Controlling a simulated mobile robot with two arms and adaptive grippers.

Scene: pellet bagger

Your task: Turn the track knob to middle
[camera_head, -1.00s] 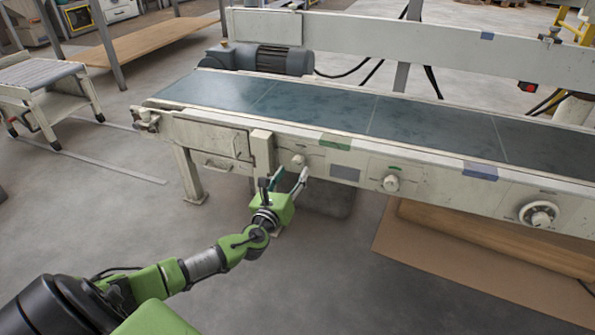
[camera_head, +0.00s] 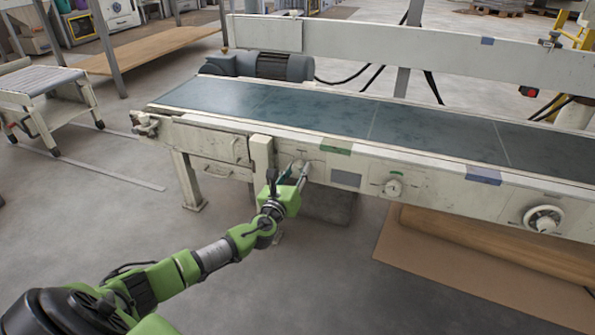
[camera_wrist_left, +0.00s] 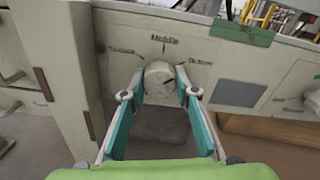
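The track knob (camera_wrist_left: 159,82) is a round pale knob on the conveyor's cream side panel. The word "Middle" (camera_wrist_left: 164,39) is printed above it, with a smaller mark to each side. In the head view the knob (camera_head: 297,166) is partly hidden by my left gripper (camera_head: 297,172). In the wrist view the teal fingers of my left gripper (camera_wrist_left: 160,74) are apart, one on each side of the knob, with the tips close to its rim. I cannot tell whether they touch it. The knob's pointer is too unclear to read. My right gripper is not in view.
A pale upright block (camera_wrist_left: 65,80) stands out from the panel just left of the knob. Another knob (camera_head: 393,188) and a larger dial (camera_head: 543,218) are further right. The conveyor belt (camera_head: 330,108) runs above. The floor in front is clear.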

